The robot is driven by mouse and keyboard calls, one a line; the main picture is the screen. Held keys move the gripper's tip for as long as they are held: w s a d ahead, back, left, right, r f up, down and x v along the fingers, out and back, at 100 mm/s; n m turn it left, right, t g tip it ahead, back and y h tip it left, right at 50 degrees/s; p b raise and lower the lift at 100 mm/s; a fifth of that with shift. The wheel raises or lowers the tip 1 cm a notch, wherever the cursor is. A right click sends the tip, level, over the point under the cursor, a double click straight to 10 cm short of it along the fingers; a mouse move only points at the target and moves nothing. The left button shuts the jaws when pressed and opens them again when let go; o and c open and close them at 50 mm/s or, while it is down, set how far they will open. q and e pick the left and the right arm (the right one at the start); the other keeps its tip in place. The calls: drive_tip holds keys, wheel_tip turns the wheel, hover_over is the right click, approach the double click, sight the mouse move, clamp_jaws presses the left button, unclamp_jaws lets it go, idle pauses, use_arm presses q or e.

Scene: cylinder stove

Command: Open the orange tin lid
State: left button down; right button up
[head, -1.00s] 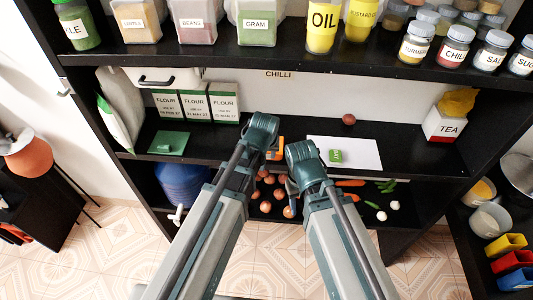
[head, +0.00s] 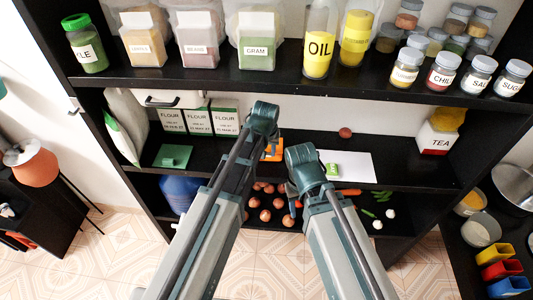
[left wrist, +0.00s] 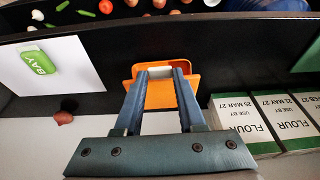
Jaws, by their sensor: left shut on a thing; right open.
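The orange tin (left wrist: 158,94) is on the middle shelf, mostly behind my left arm in the head view, where a bit of orange (head: 273,152) shows. In the left wrist view, the blue fingers of my left gripper (left wrist: 158,73) are shut on a small pale handle-like piece at the orange lid (left wrist: 190,70). I cannot tell whether the lid is raised. My right gripper (head: 293,193) is open and points down in front of the shelves, to the right of the tin; its fingertips are small and partly hidden by my arm.
The upper shelf (head: 240,78) overhangs. Vegetables lie below.

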use_arm(q)
drive_tip(key=shift+w+r, duration=0.25)
drive_tip(key=shift+w, duration=0.1)
idle(0.3)
drive_tip(key=shift+c, duration=2.4)
unclamp_jaws()
drive_tip(key=shift+r+p, duration=0.1)
drive_tip(key=shift+p, duration=0.2)
drive_tip(key=p+v, duration=1.1)
drive_tip(key=shift+s+r, duration=0.2)
drive_tip(key=shift+r, duration=0.2)
